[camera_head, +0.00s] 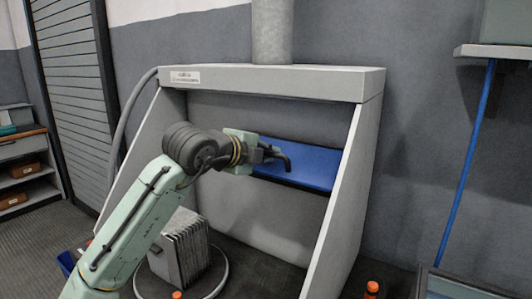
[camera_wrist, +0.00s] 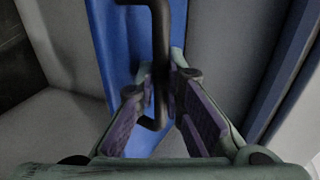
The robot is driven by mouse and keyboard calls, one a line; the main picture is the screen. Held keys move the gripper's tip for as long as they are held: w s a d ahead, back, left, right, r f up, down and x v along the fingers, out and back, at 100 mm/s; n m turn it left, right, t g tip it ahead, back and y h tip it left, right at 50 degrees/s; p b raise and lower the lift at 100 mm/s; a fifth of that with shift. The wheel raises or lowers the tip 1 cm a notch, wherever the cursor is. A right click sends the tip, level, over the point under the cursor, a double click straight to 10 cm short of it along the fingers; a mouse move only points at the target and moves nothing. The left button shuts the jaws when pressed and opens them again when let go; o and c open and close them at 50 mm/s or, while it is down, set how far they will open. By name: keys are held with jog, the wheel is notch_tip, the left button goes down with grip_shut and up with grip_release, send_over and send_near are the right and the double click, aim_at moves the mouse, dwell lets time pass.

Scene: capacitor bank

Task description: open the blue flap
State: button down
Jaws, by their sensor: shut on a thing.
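The blue flap (camera_head: 312,163) is a panel on the back wall inside a grey hood. It looks tilted, and a dark gap shows along its lower edge. In the wrist view the blue flap (camera_wrist: 113,45) runs up the picture behind a black bar handle (camera_wrist: 160,35). My gripper (camera_head: 275,155) is at the flap's left part, with its fingers at the handle. In the wrist view my gripper (camera_wrist: 163,85) has one finger on each side of the handle and is shut on it. My gripper hides the flap's left end in the head view.
The grey hood (camera_head: 342,200) has slanted side walls left and right of my arm and a top ledge (camera_head: 300,82) above. A grey finned block (camera_head: 180,250) stands on a round plate below my arm. A blue pole (camera_head: 467,165) is at the right.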

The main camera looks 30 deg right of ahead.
dwell(0.4)
jog(key=c, duration=1.7)
grip_release()
jog(key=shift+o, duration=0.2)
jog(key=v, duration=1.2)
jog(key=shift+r, duration=0.1)
